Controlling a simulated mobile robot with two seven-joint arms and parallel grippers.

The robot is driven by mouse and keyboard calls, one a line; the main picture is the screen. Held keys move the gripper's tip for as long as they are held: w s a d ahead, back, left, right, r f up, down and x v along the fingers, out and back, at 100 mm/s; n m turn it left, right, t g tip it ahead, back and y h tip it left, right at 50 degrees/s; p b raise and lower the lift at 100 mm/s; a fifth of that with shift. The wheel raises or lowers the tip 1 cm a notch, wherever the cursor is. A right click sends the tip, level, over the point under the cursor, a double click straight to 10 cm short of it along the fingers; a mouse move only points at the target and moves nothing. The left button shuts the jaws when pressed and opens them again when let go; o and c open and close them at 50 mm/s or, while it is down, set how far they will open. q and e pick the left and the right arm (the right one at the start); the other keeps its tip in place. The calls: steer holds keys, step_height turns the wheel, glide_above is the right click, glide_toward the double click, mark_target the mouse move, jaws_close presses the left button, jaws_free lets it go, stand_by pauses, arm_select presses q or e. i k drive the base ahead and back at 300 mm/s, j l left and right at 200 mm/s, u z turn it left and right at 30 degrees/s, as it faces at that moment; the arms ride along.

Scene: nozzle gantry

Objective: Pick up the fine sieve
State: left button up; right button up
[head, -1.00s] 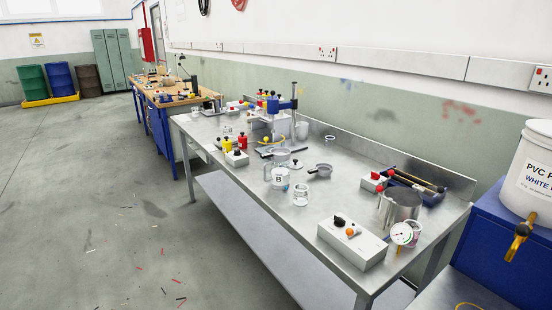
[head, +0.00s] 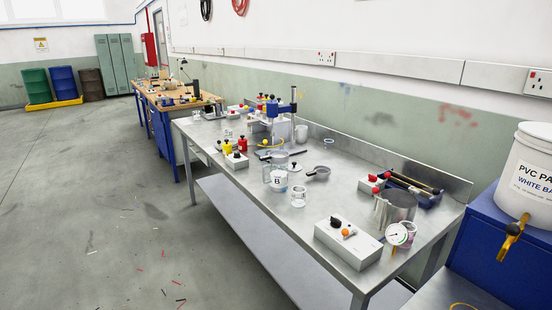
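A small round grey pan-like piece with a short handle (head: 318,173) lies on the steel bench, right of the glass beakers; it may be a sieve. A second round piece with a long dark handle (head: 292,152) is further back, behind the beaker. At this size I cannot see mesh in either, so I cannot tell which is the fine sieve. Neither of my grippers is in the head view.
The steel bench (head: 335,200) holds a glass beaker (head: 277,180), a small jar (head: 299,197), a control box (head: 347,241), a metal pot (head: 394,208) with a dial gauge (head: 397,233), and a blue stand (head: 271,110). A white bucket (head: 533,170) is at right. The floor at left is open.

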mark_target(273, 153)
steer(key=i+j, duration=0.2)
steer(key=i, duration=0.25)
steer(key=i+j, duration=0.15)
steer(key=i, duration=0.3)
steer(key=i+j, duration=0.2)
steer(key=i, duration=0.25)
steer(key=z, duration=1.3)
